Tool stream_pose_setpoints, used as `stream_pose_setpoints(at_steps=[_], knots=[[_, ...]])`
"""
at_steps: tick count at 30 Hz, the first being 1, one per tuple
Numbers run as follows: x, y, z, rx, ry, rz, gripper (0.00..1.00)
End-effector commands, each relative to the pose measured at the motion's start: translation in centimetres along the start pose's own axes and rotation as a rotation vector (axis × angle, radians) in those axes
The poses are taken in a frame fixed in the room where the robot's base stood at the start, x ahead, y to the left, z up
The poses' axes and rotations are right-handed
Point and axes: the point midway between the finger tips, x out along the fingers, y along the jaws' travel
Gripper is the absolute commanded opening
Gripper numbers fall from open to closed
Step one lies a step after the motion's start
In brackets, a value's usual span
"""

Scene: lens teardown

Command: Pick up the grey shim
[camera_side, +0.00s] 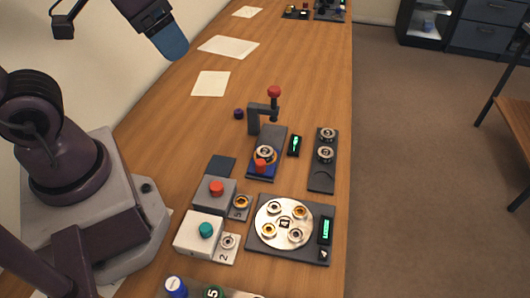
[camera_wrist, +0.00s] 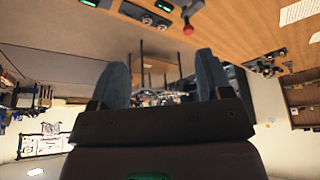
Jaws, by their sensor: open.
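My gripper (camera_side: 171,42) is raised high above the left side of the table in the side view, far from the devices. In the wrist view my gripper (camera_wrist: 162,78) has its two blue-grey fingers wide apart, with nothing between them. No part is clearly recognisable as the grey shim. Small ring-shaped parts sit on a round silver plate (camera_side: 283,223), and two silver-grey ringed parts (camera_side: 327,144) sit on a dark upright rack. A silver ring (camera_side: 228,242) lies on a pad marked 2, and a yellowish ring (camera_side: 241,203) lies on the pad above it.
A press with a red knob (camera_side: 274,92) stands behind a blue-fronted base. Boxes with a red button (camera_side: 217,187) and a teal button (camera_side: 206,230) stand at the left. White sheets (camera_side: 229,46) lie on the far table. The right table edge drops to the floor.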

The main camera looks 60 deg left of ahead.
Motion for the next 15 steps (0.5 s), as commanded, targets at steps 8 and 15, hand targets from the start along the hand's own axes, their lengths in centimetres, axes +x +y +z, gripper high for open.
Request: stream_pose_setpoints(at_steps=[8,15], knots=[[6.9,0.3,-2.4,-0.046,-0.269,0.004,0.72],[14.9,0.5,-4.3,-0.184,-0.427,-0.033,0.72]])
